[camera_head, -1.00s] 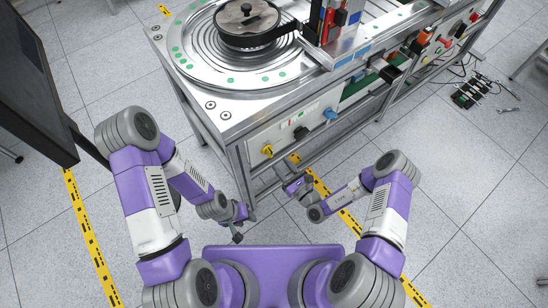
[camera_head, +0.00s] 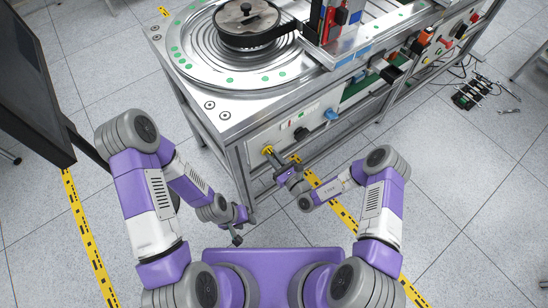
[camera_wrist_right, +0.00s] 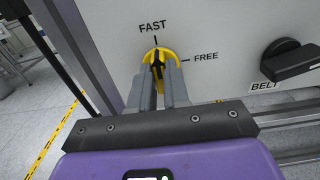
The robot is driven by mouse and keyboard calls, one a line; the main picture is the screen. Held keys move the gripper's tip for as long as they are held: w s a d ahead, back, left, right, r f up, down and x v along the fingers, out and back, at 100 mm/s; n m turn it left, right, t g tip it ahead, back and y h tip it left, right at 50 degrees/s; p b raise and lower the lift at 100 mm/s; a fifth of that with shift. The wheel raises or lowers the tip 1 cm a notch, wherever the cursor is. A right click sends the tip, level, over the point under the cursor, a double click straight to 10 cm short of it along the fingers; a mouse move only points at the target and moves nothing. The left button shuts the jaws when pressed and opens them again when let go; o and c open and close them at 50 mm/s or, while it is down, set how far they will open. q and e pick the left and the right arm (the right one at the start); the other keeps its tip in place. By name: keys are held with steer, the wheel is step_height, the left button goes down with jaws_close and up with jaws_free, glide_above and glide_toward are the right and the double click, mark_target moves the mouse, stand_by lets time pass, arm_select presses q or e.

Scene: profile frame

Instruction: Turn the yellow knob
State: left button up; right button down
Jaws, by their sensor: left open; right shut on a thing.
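The yellow knob (camera_head: 267,150) is on the front panel of the metal workbench, at its near left end. My left gripper (camera_head: 237,236) hangs open and empty, low beside the bench leg.
A black knob labelled BELT (camera_wrist_right: 290,62) is right of the yellow knob. A blue knob (camera_head: 331,114) sits farther along the panel (camera_head: 290,134). A pan (camera_head: 247,25) stands on the bench's round plate. A dark screen (camera_head: 32,90) stands at left.

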steer(key=shift+m, duration=0.4)
steer(key=m+p, duration=0.1)
steer(key=m, duration=0.2)
steer(key=shift+d+m+p, duration=0.1)
steer(key=shift+m+p, duration=0.25)
steer(key=shift+m, duration=0.05)
steer(key=m, duration=0.8)
steer(key=m+p, duration=0.1)
steer(key=m, duration=0.4)
steer(key=shift+w+f, duration=0.1)
steer(key=shift+f, duration=0.2)
steer(key=shift+m, duration=0.3)
steer(key=c, duration=1.1)
jaws_free()
steer(key=shift+d, duration=0.1)
